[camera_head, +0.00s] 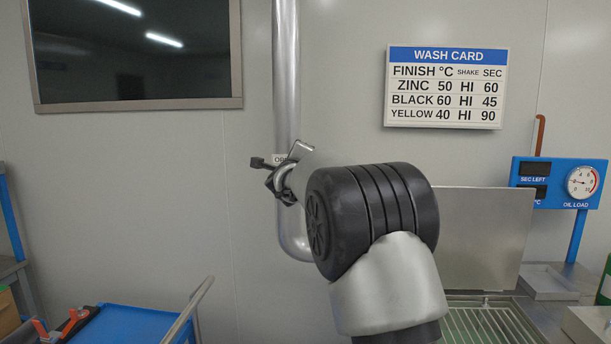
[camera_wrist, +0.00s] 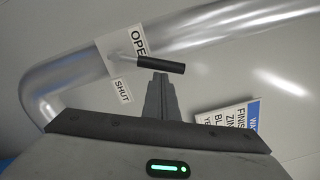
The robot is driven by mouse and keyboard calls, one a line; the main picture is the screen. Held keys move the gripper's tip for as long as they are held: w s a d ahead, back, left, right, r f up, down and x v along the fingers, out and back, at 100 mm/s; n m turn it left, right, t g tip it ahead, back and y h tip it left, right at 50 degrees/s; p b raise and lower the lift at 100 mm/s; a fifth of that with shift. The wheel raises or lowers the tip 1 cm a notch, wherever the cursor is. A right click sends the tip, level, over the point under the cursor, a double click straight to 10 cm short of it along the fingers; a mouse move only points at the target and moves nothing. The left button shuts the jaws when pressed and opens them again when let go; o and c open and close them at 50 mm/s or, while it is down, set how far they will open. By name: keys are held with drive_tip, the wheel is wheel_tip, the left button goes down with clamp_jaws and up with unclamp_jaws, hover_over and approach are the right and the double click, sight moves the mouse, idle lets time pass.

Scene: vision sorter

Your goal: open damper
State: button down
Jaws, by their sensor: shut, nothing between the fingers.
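A silver pipe (camera_head: 286,80) runs down the wall and bends at its foot; it also fills the upper part of the wrist view (camera_wrist: 215,32). On it are an OPEN label (camera_wrist: 138,42) and a SHUT label (camera_wrist: 121,91). The damper lever has a black grip (camera_wrist: 160,65) on a thin metal stem, close to the OPEN label. My gripper (camera_wrist: 160,82) is shut and empty, its fingertips right at the black grip. I cannot tell if they touch. In the head view my gripper (camera_head: 282,184) is in front of the pipe, partly hidden by my wrist.
A wash card (camera_head: 446,87) hangs on the wall at right. A blue gauge panel (camera_head: 557,183) stands below it, near an upright metal lid (camera_head: 487,235) and a grated basin (camera_head: 487,323). A blue cart (camera_head: 130,320) is at lower left. A dark window (camera_head: 135,50) is at upper left.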

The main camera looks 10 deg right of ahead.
drive_tip(key=shift+w+a+r+n+p, duration=0.25)
drive_tip(key=shift+a+r+n+p, duration=0.25)
drive_tip(key=shift+a+n+p, duration=0.45)
drive_tip(key=shift+w+a+r+n+p, duration=0.25)
drive_tip(key=shift+a+r+n+p, duration=0.3)
drive_tip(key=shift+n+p, duration=0.65)
drive_tip(key=shift+a+f, duration=0.1)
drive_tip(key=shift+a, duration=0.05)
